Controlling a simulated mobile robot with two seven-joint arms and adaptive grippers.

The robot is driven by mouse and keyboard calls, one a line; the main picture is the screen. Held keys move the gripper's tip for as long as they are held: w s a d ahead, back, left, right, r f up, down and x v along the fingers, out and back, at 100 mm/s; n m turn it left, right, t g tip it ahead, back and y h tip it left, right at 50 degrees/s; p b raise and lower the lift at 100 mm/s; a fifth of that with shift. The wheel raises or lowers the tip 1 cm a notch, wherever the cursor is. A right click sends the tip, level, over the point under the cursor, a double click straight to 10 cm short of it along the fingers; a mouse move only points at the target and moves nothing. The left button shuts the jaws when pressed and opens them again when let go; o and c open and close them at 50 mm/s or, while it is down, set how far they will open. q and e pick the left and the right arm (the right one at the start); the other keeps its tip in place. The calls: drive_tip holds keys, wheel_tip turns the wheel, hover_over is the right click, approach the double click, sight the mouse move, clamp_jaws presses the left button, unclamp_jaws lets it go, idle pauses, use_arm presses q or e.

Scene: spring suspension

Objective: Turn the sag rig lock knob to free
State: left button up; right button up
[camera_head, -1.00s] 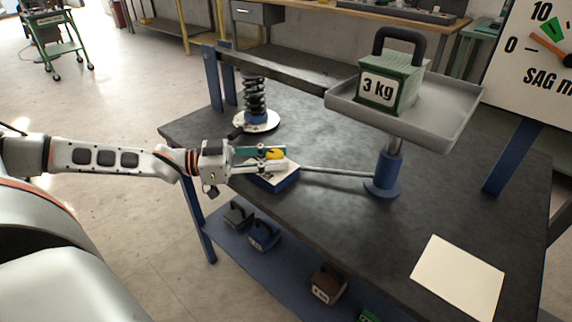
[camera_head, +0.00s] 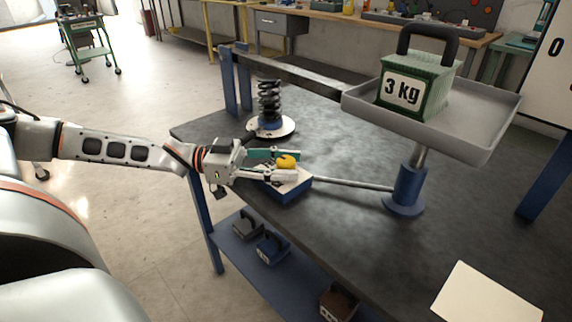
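The yellow lock knob (camera_head: 286,161) sits on a small blue block with a white top (camera_head: 290,187) near the left edge of the dark table. My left gripper (camera_head: 287,166) reaches in from the left at knob height. Its fingers lie one on the far side and one on the near side of the knob. I cannot tell whether they touch it. The fingers partly hide the block's top, and any markings there are unreadable. My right gripper is not in view.
A rod runs right from the block to a blue post (camera_head: 407,190) under a grey tray (camera_head: 475,128) bearing a green 3 kg weight (camera_head: 425,88). A black spring (camera_head: 269,101) stands behind the gripper. A pale sheet (camera_head: 487,296) lies front right. Bare table lies between.

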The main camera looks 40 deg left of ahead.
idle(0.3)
use_arm(q)
drive_tip(key=v, duration=1.2)
